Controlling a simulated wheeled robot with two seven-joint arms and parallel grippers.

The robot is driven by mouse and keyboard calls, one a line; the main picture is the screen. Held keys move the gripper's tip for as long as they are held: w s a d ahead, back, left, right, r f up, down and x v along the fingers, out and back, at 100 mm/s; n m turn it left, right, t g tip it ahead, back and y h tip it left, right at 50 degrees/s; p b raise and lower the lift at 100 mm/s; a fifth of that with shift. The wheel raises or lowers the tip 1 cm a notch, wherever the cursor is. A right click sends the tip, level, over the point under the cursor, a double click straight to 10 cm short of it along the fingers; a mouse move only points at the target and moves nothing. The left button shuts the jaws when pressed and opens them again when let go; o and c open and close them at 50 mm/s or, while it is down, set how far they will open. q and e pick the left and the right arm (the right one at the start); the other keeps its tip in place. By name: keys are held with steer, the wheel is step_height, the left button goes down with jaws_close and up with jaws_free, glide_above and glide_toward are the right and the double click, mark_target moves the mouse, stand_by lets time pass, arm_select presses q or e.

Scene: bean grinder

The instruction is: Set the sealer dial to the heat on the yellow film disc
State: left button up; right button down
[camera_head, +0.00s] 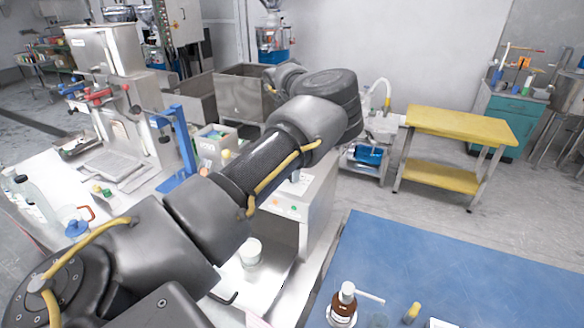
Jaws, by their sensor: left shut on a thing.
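My left arm (265,165) comes in from the lower left and reaches up and right across the middle of the view. It bends at a dark round joint, and its far end lies back from there. The left gripper's fingers are hidden behind the arm, so what they hold does not show. A white machine (320,200) with small red and green buttons stands behind and below the arm; the arm covers much of it. I cannot make out a dial on it, and I see no yellow film disc. My right gripper is not in view.
A blue tabletop (450,260) at the lower right holds a brown bottle (344,309) and a small yellow piece (411,312). A white cup (250,252) stands below the arm. A blue stand (185,150) is left of it. A yellow table (460,125) stands behind.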

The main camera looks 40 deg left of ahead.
arm_select(q)
steer(key=shift+w+r+m+p, duration=0.1)
steer(key=shift+m+p, duration=0.2)
steer(key=shift+m, duration=1.3)
steer(key=o, duration=1)
steer(key=shift+c, duration=0.2)
